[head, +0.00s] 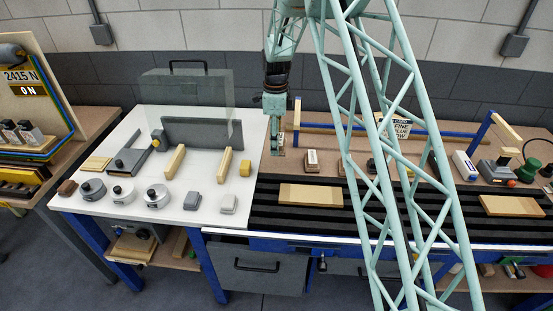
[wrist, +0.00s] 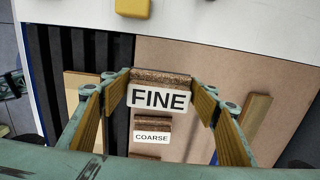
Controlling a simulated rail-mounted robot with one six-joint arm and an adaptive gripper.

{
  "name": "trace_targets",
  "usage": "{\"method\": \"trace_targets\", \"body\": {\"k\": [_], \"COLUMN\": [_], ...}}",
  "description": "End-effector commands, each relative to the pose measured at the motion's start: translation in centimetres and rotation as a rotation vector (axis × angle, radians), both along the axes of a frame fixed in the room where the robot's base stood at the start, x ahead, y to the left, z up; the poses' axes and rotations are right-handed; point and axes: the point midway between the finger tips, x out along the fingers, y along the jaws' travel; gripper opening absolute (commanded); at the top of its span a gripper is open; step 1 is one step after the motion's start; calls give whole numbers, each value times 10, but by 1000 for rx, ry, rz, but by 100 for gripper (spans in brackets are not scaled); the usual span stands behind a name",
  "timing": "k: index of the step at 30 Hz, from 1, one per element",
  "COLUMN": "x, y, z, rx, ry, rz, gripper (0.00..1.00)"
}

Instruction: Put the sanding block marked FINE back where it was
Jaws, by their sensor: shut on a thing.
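The FINE sanding block (wrist: 158,98) is brown with a white label and sits between the two yellow-padded fingers of my gripper (wrist: 160,92), which is shut on it. Its label reads upright in the wrist view. In the head view my gripper (head: 275,122) points down at the left end of the brown board, and the block is mostly hidden there. The COARSE sanding block (wrist: 152,128) lies just below FINE in the wrist view and looks smaller. It also shows in the head view (head: 311,158). I cannot tell whether FINE touches the board.
A third block (wrist: 145,157) lies beyond COARSE. A wooden strip (wrist: 258,112) is to the right. The black slatted bed (head: 270,205) holds a wooden panel (head: 311,195). The white table (head: 155,215) with weights and a grey upright plate (head: 202,134) is at left.

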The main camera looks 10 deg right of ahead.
Motion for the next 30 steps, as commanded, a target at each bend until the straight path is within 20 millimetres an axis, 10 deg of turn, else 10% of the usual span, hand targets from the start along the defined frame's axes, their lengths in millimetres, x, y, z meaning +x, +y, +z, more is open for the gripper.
{"method": "trace_targets", "body": {"k": [30], "x": [0], "y": [0], "z": [-60], "rx": [0], "ry": [0], "rz": [0], "gripper": [44]}}
